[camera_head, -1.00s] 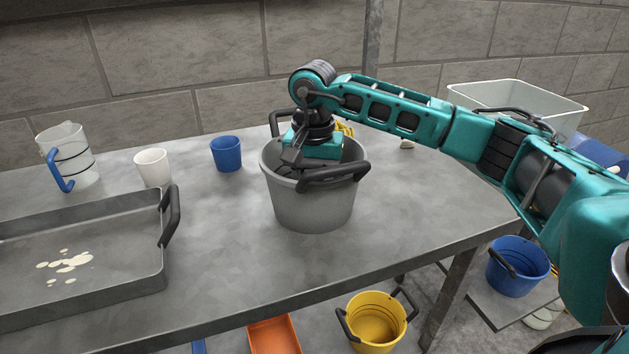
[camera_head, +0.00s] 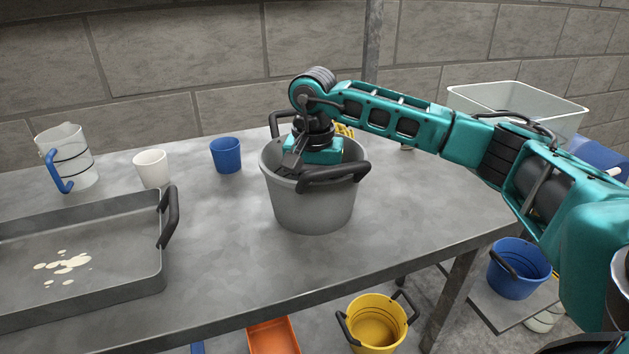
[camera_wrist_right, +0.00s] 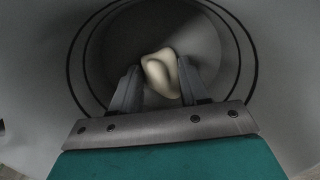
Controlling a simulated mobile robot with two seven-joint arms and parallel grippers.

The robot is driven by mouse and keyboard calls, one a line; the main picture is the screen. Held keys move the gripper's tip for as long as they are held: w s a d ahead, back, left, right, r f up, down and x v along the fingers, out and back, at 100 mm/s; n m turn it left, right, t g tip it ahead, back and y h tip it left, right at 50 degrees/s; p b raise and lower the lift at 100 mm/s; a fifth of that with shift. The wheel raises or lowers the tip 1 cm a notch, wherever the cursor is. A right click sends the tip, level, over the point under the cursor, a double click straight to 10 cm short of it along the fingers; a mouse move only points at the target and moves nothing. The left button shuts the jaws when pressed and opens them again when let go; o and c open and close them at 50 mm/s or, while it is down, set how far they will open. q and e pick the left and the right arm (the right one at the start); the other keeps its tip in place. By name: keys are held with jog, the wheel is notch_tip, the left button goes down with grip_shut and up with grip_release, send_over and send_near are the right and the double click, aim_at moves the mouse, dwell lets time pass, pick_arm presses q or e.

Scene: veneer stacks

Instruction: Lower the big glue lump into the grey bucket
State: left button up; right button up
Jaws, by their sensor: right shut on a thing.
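The grey bucket (camera_head: 305,205) stands upright on the metal table, with black handles at its rim. My right gripper reaches down into its mouth; the fingers are hidden by the bucket wall in the head view. In the right wrist view the right gripper (camera_wrist_right: 158,85) is shut on the big glue lump (camera_wrist_right: 161,74), a cream-coloured, rounded piece between its two fingers. The bucket's inner wall and floor surround the lump. I cannot tell whether the lump touches the floor. My left gripper is not in view.
A grey tray (camera_head: 130,283) with pale glue spots lies at the left. A clear tub (camera_head: 520,110) is at the back right. A yellow bucket (camera_head: 375,325) is below the table.

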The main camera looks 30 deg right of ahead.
jog(key=o, duration=1.2)
jog(key=shift+c, duration=0.2)
notch_tip(320, 180, up, 13)
jog(key=p, duration=0.2)
jog(key=shift+p, duration=0.3)
